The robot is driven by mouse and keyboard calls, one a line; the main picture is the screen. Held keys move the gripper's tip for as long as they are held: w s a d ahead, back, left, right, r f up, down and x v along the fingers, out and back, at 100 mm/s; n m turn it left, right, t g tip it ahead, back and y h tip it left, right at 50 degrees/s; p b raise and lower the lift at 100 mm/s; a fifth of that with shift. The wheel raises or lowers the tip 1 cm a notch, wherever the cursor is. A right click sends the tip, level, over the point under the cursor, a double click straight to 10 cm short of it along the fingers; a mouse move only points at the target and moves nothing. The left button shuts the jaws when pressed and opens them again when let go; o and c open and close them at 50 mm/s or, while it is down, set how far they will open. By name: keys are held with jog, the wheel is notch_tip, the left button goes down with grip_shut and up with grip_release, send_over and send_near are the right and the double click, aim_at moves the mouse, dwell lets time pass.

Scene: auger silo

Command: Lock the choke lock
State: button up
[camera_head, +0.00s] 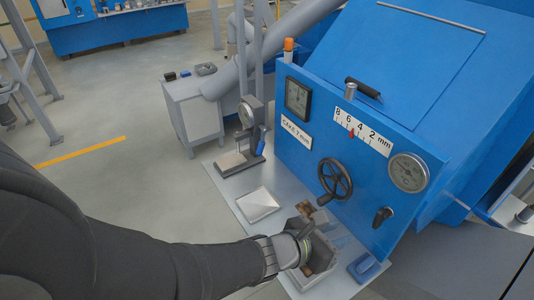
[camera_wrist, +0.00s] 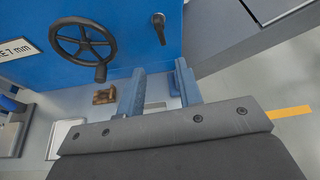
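The black lever (camera_head: 382,217), which looks like the choke lock, sits low on the blue front panel, below the round dial. It slants down-left in the head view and also shows at the top of the wrist view (camera_wrist: 159,28). The black choke handwheel (camera_head: 335,181) is left of it and shows at upper left in the wrist view (camera_wrist: 83,42). My gripper (camera_head: 326,238) is below the handwheel, apart from the lever. In the wrist view its two fingers (camera_wrist: 160,84) are spread, with nothing between them, and the lever lies beyond them.
A scale with a red pointer (camera_head: 351,133) and a round dial (camera_head: 409,172) are on the panel. A brown piece (camera_wrist: 104,95) lies near my left finger. A blue block (camera_head: 364,268) and a pale tray (camera_head: 257,204) are on the bench. Space before the lever looks clear.

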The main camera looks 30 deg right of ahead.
jog(key=shift+a, duration=0.15)
jog(key=shift+c, duration=0.8)
jog(key=shift+d+r, duration=0.2)
jog(key=c, duration=0.4)
jog(key=d+r+m+g, duration=0.1)
jog(key=m, duration=0.2)
jog(key=d+r+m+g, duration=0.1)
jog(key=d+m, duration=0.1)
jog(key=m, duration=0.1)
jog(key=d+r+m, duration=0.1)
jog(key=d+m, duration=0.1)
jog(key=m, duration=0.1)
jog(key=shift+s+r+g, duration=0.1)
jog(key=shift+s+g, duration=0.1)
jog(key=shift+g, duration=0.2)
grip_shut()
jog(key=m+g+y, duration=0.2)
jog(key=m+y, duration=0.7)
jog(key=m, duration=2)
send_near(381, 217)
notch_tip(381, 217, down, 6)
jog(key=d, duration=0.2)
jog(key=shift+s+d, duration=0.35)
jog(key=shift+d, duration=0.05)
